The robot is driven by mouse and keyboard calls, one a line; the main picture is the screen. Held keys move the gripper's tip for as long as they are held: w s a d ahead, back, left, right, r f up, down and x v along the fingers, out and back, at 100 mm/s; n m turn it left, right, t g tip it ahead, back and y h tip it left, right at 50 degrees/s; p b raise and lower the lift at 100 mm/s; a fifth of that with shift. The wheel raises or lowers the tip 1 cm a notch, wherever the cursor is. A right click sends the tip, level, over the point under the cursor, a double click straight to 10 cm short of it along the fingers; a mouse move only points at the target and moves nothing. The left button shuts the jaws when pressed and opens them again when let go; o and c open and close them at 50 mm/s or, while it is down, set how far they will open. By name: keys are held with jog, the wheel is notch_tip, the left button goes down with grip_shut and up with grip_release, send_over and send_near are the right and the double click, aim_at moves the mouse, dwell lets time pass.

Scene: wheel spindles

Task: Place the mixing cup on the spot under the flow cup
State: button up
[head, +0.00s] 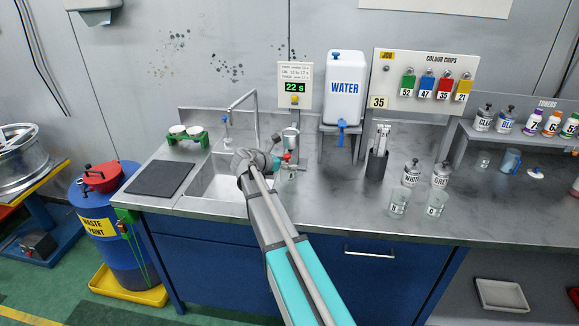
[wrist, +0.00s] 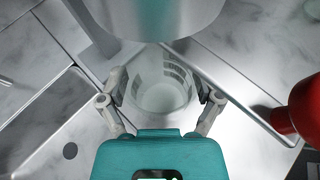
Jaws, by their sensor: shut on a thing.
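The mixing cup (wrist: 163,92) is a clear, pale cup with dark markings on its wall, seen from above in the wrist view. My gripper (wrist: 161,100) is shut on it, one finger on each side. In the head view my gripper (head: 283,164) is at the right end of the sink, and the cup is mostly hidden there. The flow cup (head: 291,133) looks like a metal cup on a stand, just above my gripper. A large grey round body, probably the flow cup (wrist: 150,15), overhangs the mixing cup's far side in the wrist view. The spot beneath is hidden.
A red rounded part (wrist: 300,108) is close on the right in the wrist view. The sink (head: 212,180) lies left of my gripper. The water tank (head: 346,88) stands behind right. Two clear cups (head: 398,202) (head: 436,204) stand on the counter's right; counter between is clear.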

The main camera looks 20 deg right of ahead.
jog(key=shift+w+d+f, duration=0.1)
jog(key=shift+d+f, duration=0.2)
jog(key=shift+d, duration=0.25)
jog(key=shift+a+f+b, duration=0.1)
jog(key=shift+f+b, duration=0.4)
jog(key=shift+b, duration=0.3)
jog(key=shift+f, duration=0.1)
jog(key=o, duration=0.9)
jog(key=shift+r, duration=0.25)
jog(key=p+v, duration=0.4)
jog(key=v, duration=0.8)
jog(key=shift+p, duration=0.35)
